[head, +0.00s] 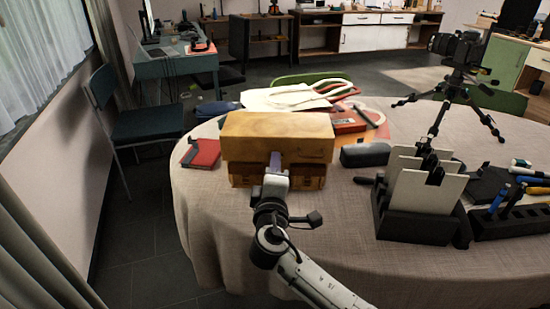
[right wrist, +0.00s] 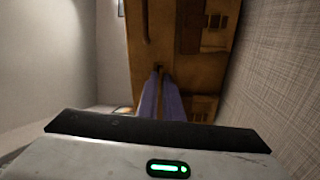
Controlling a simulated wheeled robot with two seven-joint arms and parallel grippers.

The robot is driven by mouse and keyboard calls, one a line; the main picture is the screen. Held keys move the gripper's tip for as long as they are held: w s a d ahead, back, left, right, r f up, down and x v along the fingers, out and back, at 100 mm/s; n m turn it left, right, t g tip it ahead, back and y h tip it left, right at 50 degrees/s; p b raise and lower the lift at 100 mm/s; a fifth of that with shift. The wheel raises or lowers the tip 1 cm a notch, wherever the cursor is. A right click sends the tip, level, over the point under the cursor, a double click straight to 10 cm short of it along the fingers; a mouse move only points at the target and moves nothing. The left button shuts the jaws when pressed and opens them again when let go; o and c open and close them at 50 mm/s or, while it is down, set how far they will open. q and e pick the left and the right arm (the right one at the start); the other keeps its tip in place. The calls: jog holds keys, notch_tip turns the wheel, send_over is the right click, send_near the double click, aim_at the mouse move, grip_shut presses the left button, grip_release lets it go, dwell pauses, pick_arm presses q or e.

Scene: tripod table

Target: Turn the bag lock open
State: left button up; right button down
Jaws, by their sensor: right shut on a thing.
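The tan leather bag (head: 262,132) stands upright on the round table (head: 330,215), its front with small pockets facing me. My right gripper (head: 276,158) reaches to the middle of the bag's front. In the right wrist view the bag (right wrist: 190,60) fills the upper middle. There the two purple fingers of the right gripper (right wrist: 160,76) come together on the small dark bag lock (right wrist: 157,68). The lock is mostly hidden by the fingertips, so its turn angle cannot be told. My left gripper is not in view.
A red notebook (head: 201,153) lies left of the bag. A dark grey case (head: 365,154) lies to its right, near a black rack (head: 405,222) with white panels. A camera tripod (head: 455,95) stands at the back right. The cloth in front of the rack is clear.

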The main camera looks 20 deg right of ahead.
jog(key=shift+n+p, duration=0.4)
jog(key=shift+n, duration=0.4)
jog(key=c, duration=1.9)
grip_release()
jog(key=shift+s+a, duration=0.1)
jog(key=v, duration=1)
jog(key=shift+s, duration=0.1)
